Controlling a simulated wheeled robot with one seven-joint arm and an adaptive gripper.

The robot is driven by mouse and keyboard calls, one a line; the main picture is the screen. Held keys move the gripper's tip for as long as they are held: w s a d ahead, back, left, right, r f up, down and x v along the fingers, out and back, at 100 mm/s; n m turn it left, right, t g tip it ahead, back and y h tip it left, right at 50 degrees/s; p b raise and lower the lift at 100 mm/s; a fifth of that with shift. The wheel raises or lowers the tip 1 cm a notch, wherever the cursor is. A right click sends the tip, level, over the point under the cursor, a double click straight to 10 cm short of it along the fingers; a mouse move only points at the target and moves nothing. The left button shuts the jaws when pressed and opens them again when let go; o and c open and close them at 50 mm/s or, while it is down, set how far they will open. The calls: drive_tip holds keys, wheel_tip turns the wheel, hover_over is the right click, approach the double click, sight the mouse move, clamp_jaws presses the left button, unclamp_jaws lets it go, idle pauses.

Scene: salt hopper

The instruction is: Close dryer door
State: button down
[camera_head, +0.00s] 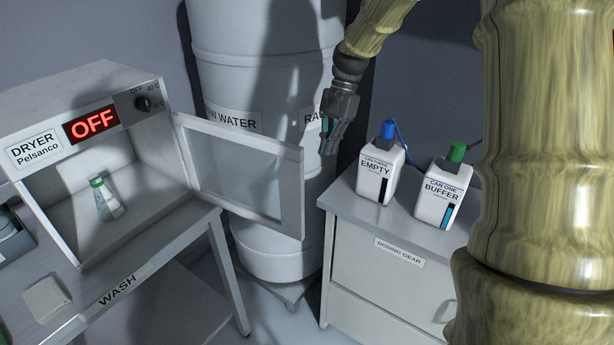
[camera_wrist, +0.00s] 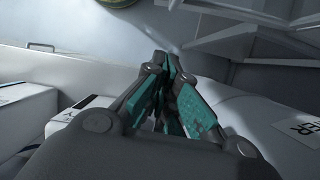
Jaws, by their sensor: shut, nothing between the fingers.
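The dryer (camera_head: 88,82) stands on the bench at the left, and its red display reads OFF. Its door (camera_head: 240,172), a white frame with a clear pane, is swung open to the right. A small flask with a green cap (camera_head: 105,199) is inside the dryer chamber. My gripper (camera_head: 327,143) hangs to the right of the door, above its free edge and apart from it in the picture. Its fingers are together and empty, as the wrist view also shows (camera_wrist: 168,95). Pale frame-like edges show at upper right in the wrist view; I cannot tell whether they are the door.
A large white water drum (camera_head: 265,70) stands behind the door and gripper. Can three (camera_head: 378,172) and can one (camera_head: 441,192) stand on the dosing gear cabinet (camera_head: 345,250) at right. A folded cloth (camera_head: 46,298) lies on the wash bench (camera_head: 150,262). A floor gap separates bench and cabinet.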

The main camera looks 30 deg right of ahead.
drive_tip(key=s+a+f+p, duration=0.2)
drive_tip(key=a+f+p, duration=0.2)
drive_tip(key=a+f, duration=0.2)
drive_tip(key=shift+x, duration=0.75)
drive_tip(key=shift+a, duration=0.15)
